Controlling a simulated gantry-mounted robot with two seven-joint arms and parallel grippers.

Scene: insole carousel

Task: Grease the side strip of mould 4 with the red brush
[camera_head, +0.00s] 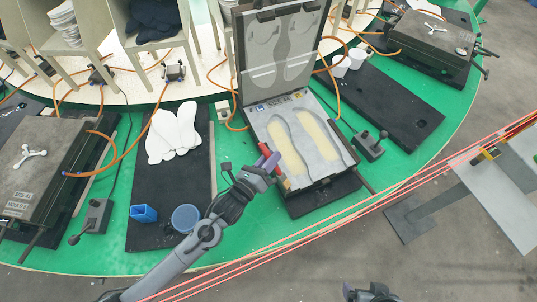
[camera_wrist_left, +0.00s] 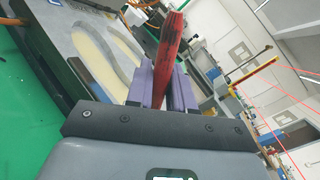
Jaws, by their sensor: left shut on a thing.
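The open mould (camera_head: 300,133) stands in the middle of the head view, its lid (camera_head: 275,45) raised and two cream insole shapes in its lower half. My left gripper (camera_head: 262,170) is at the mould's left side edge, shut on the red brush (camera_head: 266,152). In the left wrist view the brush (camera_wrist_left: 170,50) stands between the purple fingers (camera_wrist_left: 163,80), with the mould (camera_wrist_left: 85,50) behind. The brush's lower end is close to the mould's left edge; contact cannot be told. My right gripper (camera_head: 370,291) is partly visible at the bottom edge, its fingers unclear.
A blue round pot (camera_head: 185,218) and a blue square cup (camera_head: 144,214) stand left of my left arm. White insoles (camera_head: 172,133) lie on a black board. A closed mould (camera_head: 45,165) is at left, another at upper right. A control box (camera_head: 369,146) sits right of the open mould.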

